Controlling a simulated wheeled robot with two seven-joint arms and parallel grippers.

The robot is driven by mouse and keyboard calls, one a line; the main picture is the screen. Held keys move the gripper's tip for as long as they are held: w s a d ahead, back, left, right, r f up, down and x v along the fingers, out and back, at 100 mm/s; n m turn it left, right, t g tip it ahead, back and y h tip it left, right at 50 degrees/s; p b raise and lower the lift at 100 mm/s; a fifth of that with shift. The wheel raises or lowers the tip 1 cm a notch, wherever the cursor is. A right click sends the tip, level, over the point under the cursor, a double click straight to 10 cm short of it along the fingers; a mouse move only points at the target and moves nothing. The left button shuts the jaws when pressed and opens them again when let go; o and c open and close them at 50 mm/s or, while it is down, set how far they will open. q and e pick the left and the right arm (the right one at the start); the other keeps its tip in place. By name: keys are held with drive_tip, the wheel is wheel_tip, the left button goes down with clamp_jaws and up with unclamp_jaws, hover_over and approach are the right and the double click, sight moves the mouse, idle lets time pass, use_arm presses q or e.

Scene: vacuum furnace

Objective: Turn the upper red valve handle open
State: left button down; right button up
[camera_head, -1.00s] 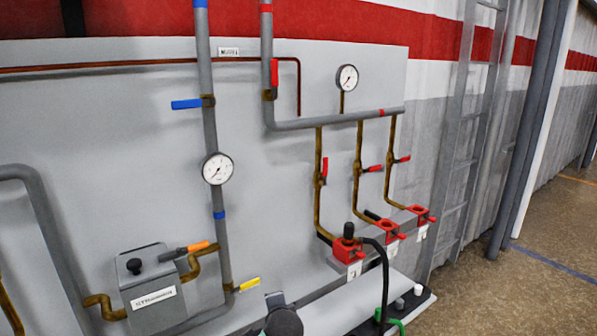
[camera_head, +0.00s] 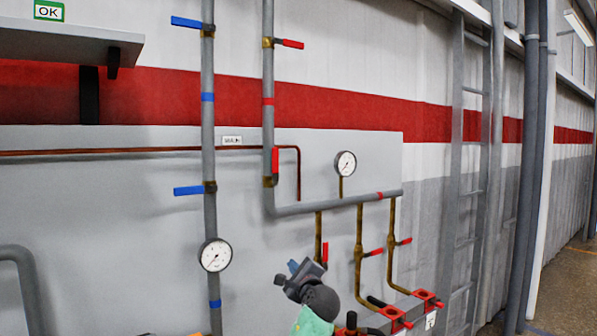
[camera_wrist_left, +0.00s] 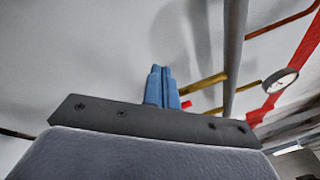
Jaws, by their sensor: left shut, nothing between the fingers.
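The upper red valve handle (camera_head: 292,43) points sideways to the right from a brass fitting, high on the grey vertical pipe (camera_head: 268,75) in the head view. A second red handle (camera_head: 275,160) stands upright lower on the same pipe. My left gripper (camera_head: 290,268) is shut and empty, well below both handles and in front of the grey panel. In the left wrist view its blue fingers (camera_wrist_left: 162,86) are together, with a brass pipe (camera_wrist_left: 203,84) and a small piece of red (camera_wrist_left: 187,104) behind them. My right gripper is not in view.
Blue handles (camera_head: 187,22) sit on the parallel pipe to the left. A shelf (camera_head: 70,42) juts out at upper left. A ladder (camera_head: 470,170) stands at right.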

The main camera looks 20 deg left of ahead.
sight(288, 43)
use_arm(q)
drive_tip(key=d+r+m+y, duration=0.1)
drive_tip(key=r+m+y, duration=0.1)
drive_tip(key=r, duration=1.4)
drive_tip(key=w+d+r+m+t+y, duration=0.1)
drive_tip(key=d+r+m+y, duration=0.1)
drive_tip(key=r, duration=1.4)
drive_tip(key=d+r+m+y, duration=0.2)
drive_tip(key=r+y, duration=0.3)
drive_tip(key=r, duration=1.1)
drive_tip(key=shift+w+r+m+t+y, duration=0.3)
drive_tip(key=shift+m+y, duration=0.1)
drive_tip(key=shift+m, duration=0.3)
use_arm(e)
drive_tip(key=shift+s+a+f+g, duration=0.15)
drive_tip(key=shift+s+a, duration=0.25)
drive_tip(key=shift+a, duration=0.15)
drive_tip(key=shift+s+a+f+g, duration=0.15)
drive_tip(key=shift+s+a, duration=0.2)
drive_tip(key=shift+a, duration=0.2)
